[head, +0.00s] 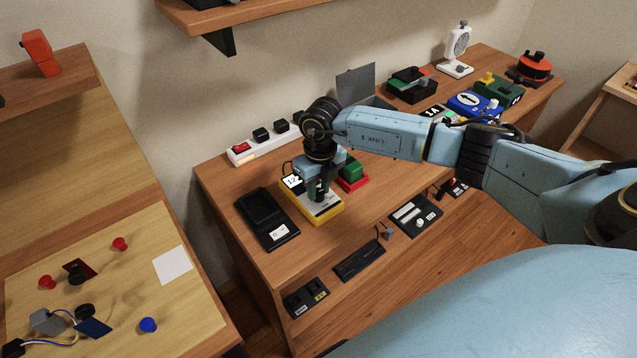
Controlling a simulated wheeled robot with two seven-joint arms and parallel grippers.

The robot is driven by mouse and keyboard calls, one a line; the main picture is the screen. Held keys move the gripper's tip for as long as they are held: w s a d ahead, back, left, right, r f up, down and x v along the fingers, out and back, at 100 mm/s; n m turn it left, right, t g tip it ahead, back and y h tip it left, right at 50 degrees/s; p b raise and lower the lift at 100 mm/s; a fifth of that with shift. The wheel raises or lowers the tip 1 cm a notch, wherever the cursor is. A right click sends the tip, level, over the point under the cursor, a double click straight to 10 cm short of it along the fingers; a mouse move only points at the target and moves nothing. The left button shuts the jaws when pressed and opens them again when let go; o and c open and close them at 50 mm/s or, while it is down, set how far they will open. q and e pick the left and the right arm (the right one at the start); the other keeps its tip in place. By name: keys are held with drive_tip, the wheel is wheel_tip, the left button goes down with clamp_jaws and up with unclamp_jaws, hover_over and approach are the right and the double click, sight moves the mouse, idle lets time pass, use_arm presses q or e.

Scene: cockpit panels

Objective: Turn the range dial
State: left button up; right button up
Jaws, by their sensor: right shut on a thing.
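The yellow meter (333,218) with a grey face and a small lit display (292,182) lies on the wooden desk in the head view. My right gripper (318,196) reaches down onto the meter's face from above. It is shut on the range dial, which is mostly hidden by the fingers. The dial's pointer and markings cannot be made out. My left gripper is not in view.
A black tray (266,218) lies left of the meter, and a green block on a red base (353,174) stands close on its right. A white power strip (262,142) is behind. Several devices crowd the desk's far right. Desk wood (270,262) in front is clear.

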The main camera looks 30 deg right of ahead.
sight(320, 190)
drive_tip(key=shift+m, duration=0.7)
drive_tip(key=shift+p, duration=0.3)
drive_tip(key=o, duration=1)
drive_tip(key=shift+r, duration=0.1)
wheel_tip(320, 190, up, 13)
drive_tip(key=shift+d+r+p, duration=0.15)
drive_tip(key=shift+d+p, duration=0.1)
drive_tip(key=shift+p, duration=0.1)
